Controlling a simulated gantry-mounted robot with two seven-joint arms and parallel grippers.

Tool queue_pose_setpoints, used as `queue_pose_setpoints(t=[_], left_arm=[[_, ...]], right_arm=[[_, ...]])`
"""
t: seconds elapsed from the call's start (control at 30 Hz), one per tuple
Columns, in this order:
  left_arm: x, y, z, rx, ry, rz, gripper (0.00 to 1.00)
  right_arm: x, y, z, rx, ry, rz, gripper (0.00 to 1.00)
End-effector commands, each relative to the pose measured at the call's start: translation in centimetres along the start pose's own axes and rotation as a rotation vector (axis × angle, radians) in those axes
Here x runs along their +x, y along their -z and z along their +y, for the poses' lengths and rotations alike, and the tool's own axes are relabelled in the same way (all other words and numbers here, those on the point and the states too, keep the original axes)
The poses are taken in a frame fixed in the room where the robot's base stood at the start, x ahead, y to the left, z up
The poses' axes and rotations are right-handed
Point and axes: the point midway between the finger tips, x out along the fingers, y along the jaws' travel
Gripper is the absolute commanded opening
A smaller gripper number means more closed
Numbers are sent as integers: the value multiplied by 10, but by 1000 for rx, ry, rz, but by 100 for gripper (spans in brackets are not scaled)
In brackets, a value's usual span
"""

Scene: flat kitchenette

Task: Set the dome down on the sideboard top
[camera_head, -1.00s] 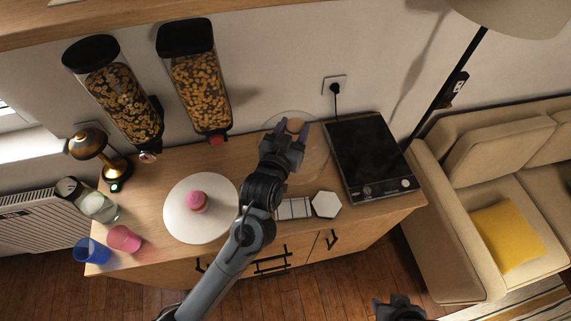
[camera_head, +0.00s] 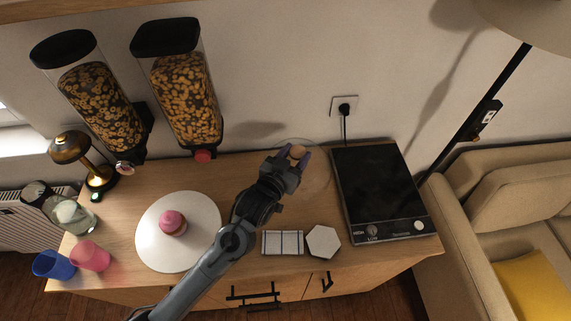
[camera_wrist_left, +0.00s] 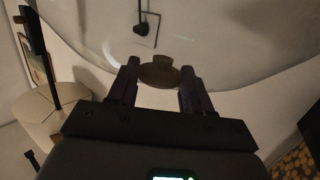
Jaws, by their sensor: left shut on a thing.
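The clear dome (camera_head: 322,180) is a see-through, round cover with a wooden knob (camera_head: 297,152). In the head view it is at the back of the sideboard top (camera_head: 240,172), just left of the black hob. My left gripper (camera_head: 296,157) is shut on the knob. The left wrist view shows the knob (camera_wrist_left: 160,74) between the two fingers, with the glass (camera_wrist_left: 225,50) curving beyond. Whether the dome's rim touches the wood, I cannot tell. A pink-topped cake (camera_head: 172,223) stands uncovered on a round white plate (camera_head: 150,248). My right gripper is out of the head view.
The black hob (camera_head: 380,190) is close on the dome's right. A white hexagonal tile (camera_head: 322,241) and a tiled piece (camera_head: 283,242) lie at the front. Cereal dispensers (camera_head: 180,95) hang at the back left. Blue (camera_head: 54,265) and pink (camera_head: 90,256) cups stand at the left front.

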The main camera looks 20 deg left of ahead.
Motion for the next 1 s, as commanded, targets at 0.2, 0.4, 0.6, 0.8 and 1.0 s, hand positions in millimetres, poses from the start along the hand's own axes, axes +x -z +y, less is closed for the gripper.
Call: queue_pose_setpoints(t=[0.2, 0.4, 0.6, 0.8, 1.0], left_arm=[[12, -13, -25, 0, 0, 2, 0], [14, -18, -30, -2, -1, 2, 0], [17, -40, -29, -1, -1, 0, 0], [19, -56, -30, -1, 0, 2, 0], [19, -55, -29, -1, 0, 3, 0]], right_arm=[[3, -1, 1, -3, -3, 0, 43], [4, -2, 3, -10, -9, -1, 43], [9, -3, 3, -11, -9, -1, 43], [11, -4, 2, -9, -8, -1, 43], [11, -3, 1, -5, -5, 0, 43]])
